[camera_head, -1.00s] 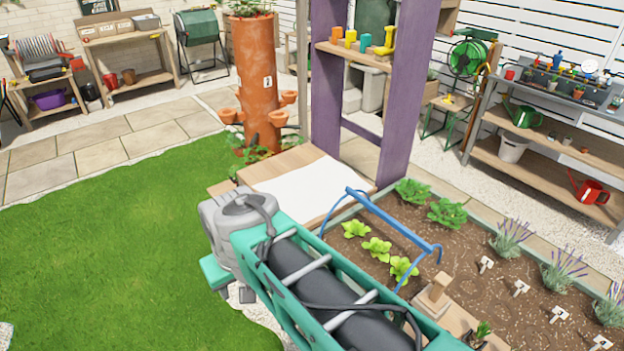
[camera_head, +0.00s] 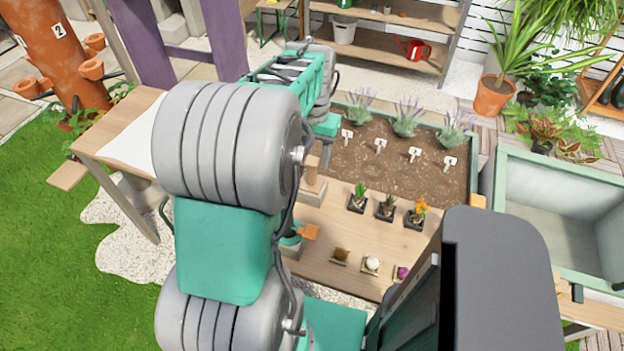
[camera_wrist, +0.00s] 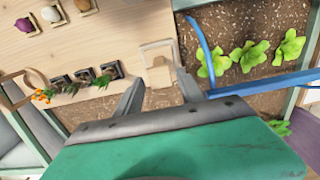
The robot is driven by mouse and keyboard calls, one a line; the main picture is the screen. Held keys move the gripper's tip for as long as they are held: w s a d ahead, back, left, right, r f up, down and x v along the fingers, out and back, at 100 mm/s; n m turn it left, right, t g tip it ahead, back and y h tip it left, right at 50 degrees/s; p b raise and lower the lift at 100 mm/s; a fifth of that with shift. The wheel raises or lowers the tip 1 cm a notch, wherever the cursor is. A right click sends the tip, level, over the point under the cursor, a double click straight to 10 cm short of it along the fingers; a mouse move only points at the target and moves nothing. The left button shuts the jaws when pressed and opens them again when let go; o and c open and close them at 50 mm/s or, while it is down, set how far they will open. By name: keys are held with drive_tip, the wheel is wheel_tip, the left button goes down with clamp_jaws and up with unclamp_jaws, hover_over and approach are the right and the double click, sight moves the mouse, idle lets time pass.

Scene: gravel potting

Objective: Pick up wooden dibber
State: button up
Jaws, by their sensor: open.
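A wooden peg-like piece, seemingly the wooden dibber (camera_head: 313,170), stands upright in a pale wooden block (camera_head: 312,191) at the back left of the potting table. In the wrist view the dibber (camera_wrist: 158,72) is seen from above with the block (camera_wrist: 150,48) around it. My gripper (camera_wrist: 159,82) is open and empty. Its two fingers point toward the block, one on each side of the dibber in the picture. The distance between them cannot be told. In the head view my arm hides the fingers.
Several small plants in black pots (camera_head: 385,208) and bulbs on small trays (camera_head: 372,264) stand on the table (camera_head: 345,230). A soil bed with lavender (camera_head: 406,117) lies behind. A blue hoop handle (camera_wrist: 207,50) and lettuces (camera_wrist: 249,56) are close to the right finger.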

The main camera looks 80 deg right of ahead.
sight(312, 172)
drive_tip(key=f, duration=0.6)
drive_tip(key=shift+w+a+p, duration=0.1)
drive_tip(key=shift+a+p, duration=0.15)
drive_tip(key=shift+p, duration=0.1)
drive_tip(key=shift+r, duration=0.1)
clamp_jaws()
